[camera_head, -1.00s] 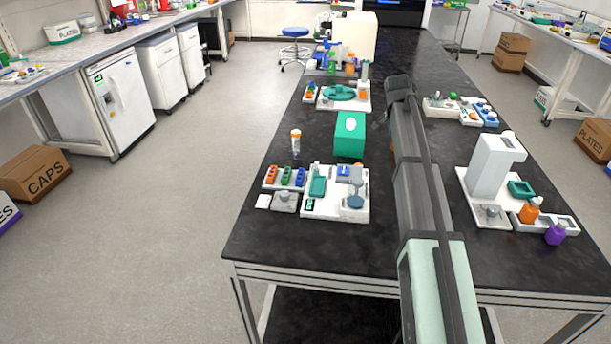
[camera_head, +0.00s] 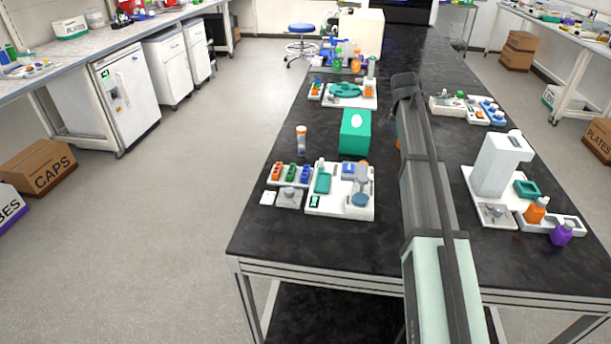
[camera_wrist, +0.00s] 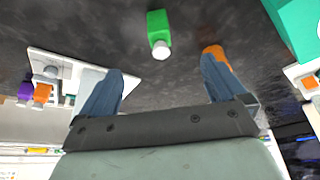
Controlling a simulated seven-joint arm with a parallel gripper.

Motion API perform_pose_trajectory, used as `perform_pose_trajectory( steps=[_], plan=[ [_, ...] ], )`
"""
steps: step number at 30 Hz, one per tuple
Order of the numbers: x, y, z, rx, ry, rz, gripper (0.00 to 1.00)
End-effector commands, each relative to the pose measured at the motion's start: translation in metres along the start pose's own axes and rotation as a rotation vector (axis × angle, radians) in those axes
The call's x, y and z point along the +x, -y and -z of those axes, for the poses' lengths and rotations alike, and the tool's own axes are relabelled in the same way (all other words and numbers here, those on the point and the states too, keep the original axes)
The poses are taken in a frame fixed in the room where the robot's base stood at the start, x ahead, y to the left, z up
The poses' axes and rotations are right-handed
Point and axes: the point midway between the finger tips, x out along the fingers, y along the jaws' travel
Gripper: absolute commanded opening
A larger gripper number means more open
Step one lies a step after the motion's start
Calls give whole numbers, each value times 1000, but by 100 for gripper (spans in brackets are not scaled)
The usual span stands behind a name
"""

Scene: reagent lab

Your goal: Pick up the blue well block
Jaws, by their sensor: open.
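In the head view a small blue block (camera_head: 305,173) sits at the right end of a row of orange, green and blue blocks on the near left of the black bench. I cannot tell for sure that it is the blue well block, as other blue pieces show on a tray (camera_head: 480,120) at the right. My gripper (camera_wrist: 162,66) is open and empty in the wrist view, its two blue-grey fingers well apart over dark bench top. In the head view my arm hides it. No blue block shows between the fingers.
A green bottle with a white cap (camera_wrist: 158,32) lies ahead of my fingers, and an orange item (camera_wrist: 217,54) is partly behind the right finger. A green box (camera_head: 355,132) stands left of my arm. A white instrument (camera_head: 495,165) with orange and purple bottles stands right.

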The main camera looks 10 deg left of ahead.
Motion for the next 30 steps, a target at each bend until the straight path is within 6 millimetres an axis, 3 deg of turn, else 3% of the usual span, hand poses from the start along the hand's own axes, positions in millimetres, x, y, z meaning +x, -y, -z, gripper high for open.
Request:
perform_pose_trajectory(
  steps=[7,11,21,30],
  plan=[
    [0,1,-1,-1,0,1,100],
    [-6,14,-13,-22,0,9,100],
    [-49,108,-103,-166,-1,75,100],
    [-80,166,-165,-246,47,128,100]
  ],
)
